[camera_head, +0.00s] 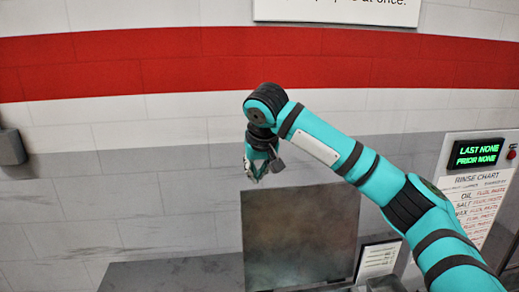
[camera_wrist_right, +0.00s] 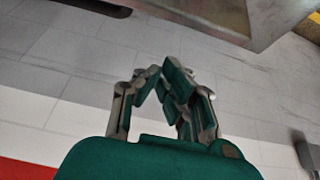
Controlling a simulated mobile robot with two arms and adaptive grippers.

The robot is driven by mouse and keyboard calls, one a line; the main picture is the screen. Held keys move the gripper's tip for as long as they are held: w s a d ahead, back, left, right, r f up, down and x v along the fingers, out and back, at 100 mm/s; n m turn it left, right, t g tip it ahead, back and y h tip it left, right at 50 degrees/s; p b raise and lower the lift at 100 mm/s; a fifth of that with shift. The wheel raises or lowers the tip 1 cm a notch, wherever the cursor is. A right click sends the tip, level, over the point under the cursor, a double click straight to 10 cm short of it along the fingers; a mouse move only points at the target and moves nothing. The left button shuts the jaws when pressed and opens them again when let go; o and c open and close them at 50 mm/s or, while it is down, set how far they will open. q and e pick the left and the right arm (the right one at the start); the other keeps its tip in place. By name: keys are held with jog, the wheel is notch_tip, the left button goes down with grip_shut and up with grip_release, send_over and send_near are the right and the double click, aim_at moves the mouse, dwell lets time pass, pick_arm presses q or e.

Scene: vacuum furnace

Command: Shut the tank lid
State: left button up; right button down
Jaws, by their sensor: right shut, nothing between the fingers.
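The tank lid appears to be the dark, stained metal panel (camera_head: 300,240) standing upright against the wall, low in the middle of the head view. My right gripper (camera_head: 256,178) hangs at the panel's upper left corner with its fingers pointing down. I cannot tell whether it touches the panel. The right gripper's fingers (camera_wrist_right: 161,75) are closed together and empty in the wrist view. A metal edge (camera_wrist_right: 215,30) crosses the top of that view, beyond the fingers; I cannot tell what it belongs to. The tank's opening is not visible. My left gripper is not in view.
A dark flat top (camera_head: 175,275) runs along the bottom left. A small white card (camera_head: 378,262) stands right of the panel. A rinse chart (camera_head: 478,205) and a green-lettered display (camera_head: 476,152) are at the right. A grey wall box (camera_head: 11,147) is far left.

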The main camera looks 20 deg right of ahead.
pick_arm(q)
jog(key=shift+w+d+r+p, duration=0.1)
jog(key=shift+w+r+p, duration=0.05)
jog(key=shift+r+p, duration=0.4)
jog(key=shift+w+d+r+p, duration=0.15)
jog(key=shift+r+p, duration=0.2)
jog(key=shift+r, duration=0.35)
pick_arm(e)
jog(key=shift+s+a, duration=0.2)
jog(key=shift+s, duration=0.7)
jog(key=shift+s+a, duration=0.2)
jog(key=shift+s, duration=0.65)
